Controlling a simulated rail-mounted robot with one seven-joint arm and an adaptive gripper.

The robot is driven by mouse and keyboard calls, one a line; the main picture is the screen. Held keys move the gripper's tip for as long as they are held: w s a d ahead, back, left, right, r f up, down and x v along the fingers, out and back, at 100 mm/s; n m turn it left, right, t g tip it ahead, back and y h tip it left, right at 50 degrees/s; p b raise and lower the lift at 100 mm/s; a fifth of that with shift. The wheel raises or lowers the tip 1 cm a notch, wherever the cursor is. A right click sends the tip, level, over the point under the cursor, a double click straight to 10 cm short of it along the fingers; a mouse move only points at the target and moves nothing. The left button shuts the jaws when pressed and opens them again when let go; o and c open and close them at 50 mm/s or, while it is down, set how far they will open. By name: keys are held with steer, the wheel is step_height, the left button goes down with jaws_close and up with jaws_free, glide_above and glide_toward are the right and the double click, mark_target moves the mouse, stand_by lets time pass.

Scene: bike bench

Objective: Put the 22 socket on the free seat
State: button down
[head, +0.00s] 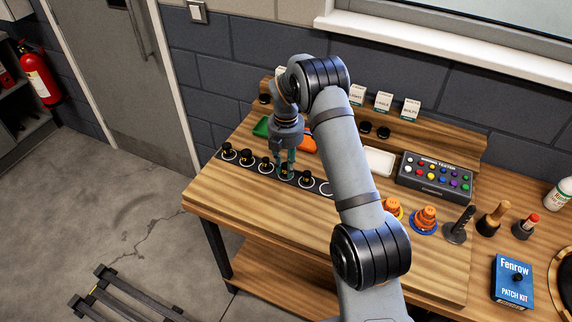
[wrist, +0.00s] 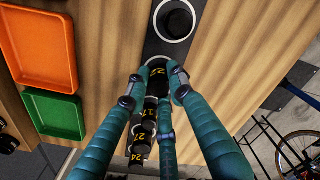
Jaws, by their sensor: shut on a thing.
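The black seat strip (head: 236,164) lies along the bench top with a row of black sockets on ringed seats. My gripper (head: 286,168) points down over the strip, with a socket on either side of it. In the wrist view its teal fingers (wrist: 157,82) are shut on a black socket (wrist: 157,70) with a yellow mark that looks like 22. The held socket is low over the strip or on it; I cannot tell which.
A black socket (wrist: 178,22) stands on the neighbouring seat. Other sockets (wrist: 143,131) with yellow numbers stand close on the opposite side. A green tray (wrist: 54,113) and an orange tray (wrist: 38,42) lie beside the strip. A button box (head: 435,176) stands at the right.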

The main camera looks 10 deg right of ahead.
mark_target(286, 165)
steer(key=shift+f, duration=0.2)
steer(key=c, duration=1.6)
jaws_free()
steer(key=shift+o, duration=0.4)
steer(key=shift+r, duration=0.1)
step_height(286, 165, up, 12)
steer(key=shift+b, duration=0.35)
